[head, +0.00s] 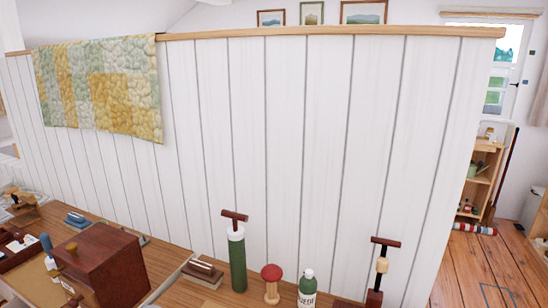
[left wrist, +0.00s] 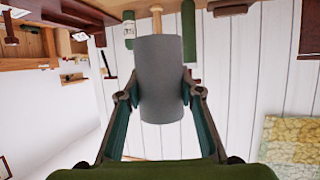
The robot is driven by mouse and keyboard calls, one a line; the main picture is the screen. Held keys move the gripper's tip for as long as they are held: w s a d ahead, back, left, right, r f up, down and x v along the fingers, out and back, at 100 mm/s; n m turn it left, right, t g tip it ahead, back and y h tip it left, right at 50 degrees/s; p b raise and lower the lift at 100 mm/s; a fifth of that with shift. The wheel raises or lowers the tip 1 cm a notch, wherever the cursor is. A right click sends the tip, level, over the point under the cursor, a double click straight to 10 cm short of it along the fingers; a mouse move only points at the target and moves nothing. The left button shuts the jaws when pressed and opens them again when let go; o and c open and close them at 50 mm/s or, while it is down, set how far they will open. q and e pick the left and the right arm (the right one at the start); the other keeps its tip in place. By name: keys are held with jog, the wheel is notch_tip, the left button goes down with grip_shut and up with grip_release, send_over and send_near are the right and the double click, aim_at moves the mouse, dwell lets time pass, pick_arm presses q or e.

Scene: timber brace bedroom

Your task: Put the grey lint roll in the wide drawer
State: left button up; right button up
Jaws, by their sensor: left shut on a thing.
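The grey lint roll (left wrist: 160,72) is a plain grey cylinder in the left wrist view. My left gripper (left wrist: 159,94) is shut on it, with one finger on each side. The roll shows clear of the desk in that view, with the white panelled wall behind it. Neither gripper shows in the head view, and my right gripper is in no view. A dark red-brown wooden box (head: 103,262) stands on the desk at lower left in the head view. I cannot tell which part is the wide drawer.
On the wooden desk (head: 165,262) stand a green cylinder (head: 237,262), a red-topped wooden piece (head: 271,285), a green bottle (head: 307,289) and a dark-handled tool (head: 378,272). The white panelled wall (head: 300,130) rises behind, with a patchwork quilt (head: 98,88) over it. Open floor (head: 480,270) lies at right.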

pick_arm(q)
jog(key=s+d+r+m+g+h, duration=0.2)
jog(key=s+d+r+m+h, duration=0.1)
jog(key=s+d, duration=0.2)
jog(key=shift+s+d+m+g, duration=0.2)
jog(key=shift+s+m+g, duration=0.15)
jog(key=shift+s, duration=0.45)
